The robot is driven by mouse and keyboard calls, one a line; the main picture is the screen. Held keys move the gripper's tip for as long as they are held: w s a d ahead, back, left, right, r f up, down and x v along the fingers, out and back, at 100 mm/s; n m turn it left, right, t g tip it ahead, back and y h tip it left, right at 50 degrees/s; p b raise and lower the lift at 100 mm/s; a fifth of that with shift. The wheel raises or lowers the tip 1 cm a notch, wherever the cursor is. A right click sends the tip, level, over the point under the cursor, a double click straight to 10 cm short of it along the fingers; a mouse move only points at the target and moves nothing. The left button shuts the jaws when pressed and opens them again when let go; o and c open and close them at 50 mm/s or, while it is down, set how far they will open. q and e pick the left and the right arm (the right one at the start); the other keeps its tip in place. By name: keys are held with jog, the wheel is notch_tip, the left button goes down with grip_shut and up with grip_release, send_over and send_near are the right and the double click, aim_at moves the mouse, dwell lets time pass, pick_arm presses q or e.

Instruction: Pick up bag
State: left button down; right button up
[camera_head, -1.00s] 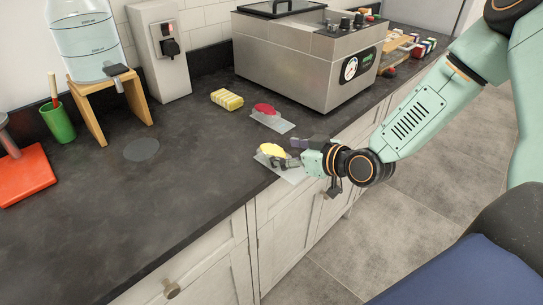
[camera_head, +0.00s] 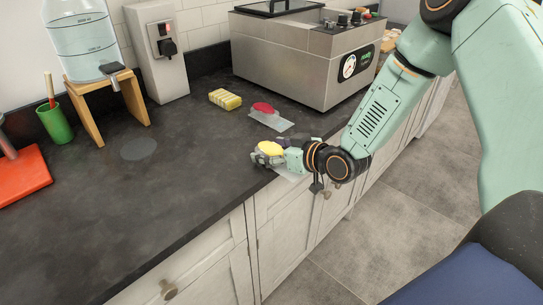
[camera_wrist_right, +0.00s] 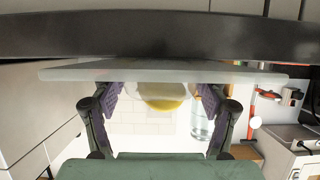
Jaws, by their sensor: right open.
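A clear bag with yellow contents (camera_head: 270,147) lies at the front edge of the dark counter. My right gripper (camera_head: 262,156) is open low at this bag, its fingers partly covering it. In the right wrist view the bag's yellow contents (camera_wrist_right: 162,98) show between the two spread purple-padded fingers of the right gripper (camera_wrist_right: 160,92), with the bag's flat pale sheet beyond the tips. I cannot tell whether the fingers touch the bag. A second clear bag with red contents (camera_head: 263,107) lies just behind, apart from the gripper. My left gripper is not in view.
A yellow sponge (camera_head: 225,99) lies behind the bags, near a large steel appliance (camera_head: 300,60). A water bottle on a wooden stand (camera_head: 100,105), a green cup (camera_head: 56,124) and a red board (camera_head: 20,175) are at the left. The counter's (camera_head: 150,210) middle is clear.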

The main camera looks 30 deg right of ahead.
jog(key=shift+a, duration=0.2)
jog(key=shift+c, duration=0.3)
jog(key=shift+d, duration=0.4)
jog(key=c, duration=0.4)
jog(key=shift+a, duration=0.3)
jog(key=c, duration=0.5)
jog(key=shift+d, duration=0.2)
jog(key=c, duration=0.4)
